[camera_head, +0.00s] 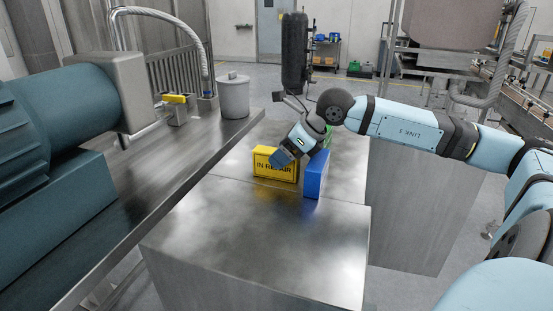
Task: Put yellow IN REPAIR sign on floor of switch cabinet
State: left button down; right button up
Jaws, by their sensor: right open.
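The yellow IN REPAIR sign (264,167) stands upright on a steel top (265,228) in the middle of the view, its lettering facing me. My right gripper (281,161) is at the sign's upper right corner and covers part of it. It is open; whether a finger touches the sign cannot be told. My left gripper is not in view. I cannot make out the floor of a switch cabinet in this view.
A blue block (316,177) stands close to the right of the sign, with something green (328,138) behind it. A grey lidded pot (234,97) and a yellow-handled part (175,99) are on the steel table at left. The steel top's front is clear.

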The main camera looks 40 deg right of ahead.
jog(key=shift+w+a+f, duration=0.2)
jog(key=shift+w, duration=0.05)
jog(key=shift+a, duration=0.1)
jog(key=c, duration=1.1)
notch_tip(320, 180, up, 20)
jog(key=p, duration=0.3)
